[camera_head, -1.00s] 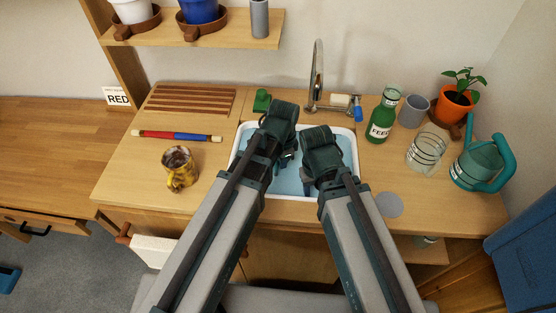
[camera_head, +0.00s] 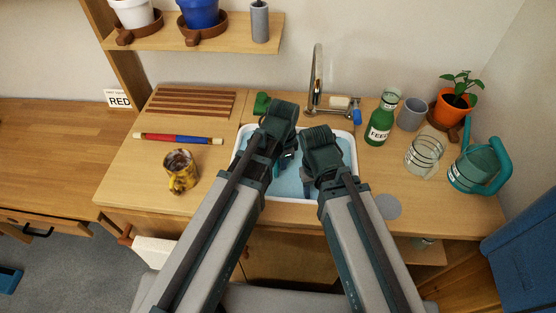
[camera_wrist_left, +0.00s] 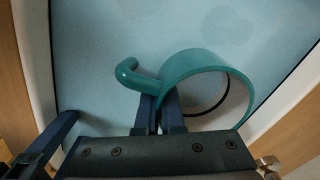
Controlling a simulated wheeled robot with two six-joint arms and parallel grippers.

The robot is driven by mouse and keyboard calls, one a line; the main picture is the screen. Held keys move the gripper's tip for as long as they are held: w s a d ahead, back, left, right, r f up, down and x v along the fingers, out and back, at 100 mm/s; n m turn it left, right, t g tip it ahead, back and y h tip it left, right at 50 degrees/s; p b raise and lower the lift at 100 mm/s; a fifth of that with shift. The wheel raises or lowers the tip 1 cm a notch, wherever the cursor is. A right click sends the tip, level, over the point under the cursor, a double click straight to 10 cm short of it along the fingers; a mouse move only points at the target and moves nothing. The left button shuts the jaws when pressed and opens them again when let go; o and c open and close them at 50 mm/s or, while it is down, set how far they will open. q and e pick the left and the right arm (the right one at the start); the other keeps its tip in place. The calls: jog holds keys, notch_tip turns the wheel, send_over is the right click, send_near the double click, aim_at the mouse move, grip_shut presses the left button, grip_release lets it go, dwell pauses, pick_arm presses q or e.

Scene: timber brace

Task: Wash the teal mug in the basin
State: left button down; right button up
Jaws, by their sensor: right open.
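The teal mug (camera_wrist_left: 205,68) shows in the left wrist view, over the pale blue basin floor, with its open rim facing the camera and its handle to the left. The fingers of my left gripper (camera_wrist_left: 165,112) are close together where the handle meets the mug wall, shut on it. In the head view my left gripper (camera_head: 288,160) is low in the basin (camera_head: 352,165), and my arms hide the mug. My right gripper (camera_head: 309,187) is open, beside it in the basin; its fingertips are mostly hidden.
A tap (camera_head: 317,80) stands behind the basin. A green bottle (camera_head: 381,120), a grey cup (camera_head: 411,114), a glass jar (camera_head: 424,155) and a teal watering can (camera_head: 472,168) stand at right. The counter's left front is clear.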

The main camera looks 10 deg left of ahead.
pick_arm(q)
jog(key=shift+r+p, duration=4.65)
jog(key=shift+r, duration=0.35)
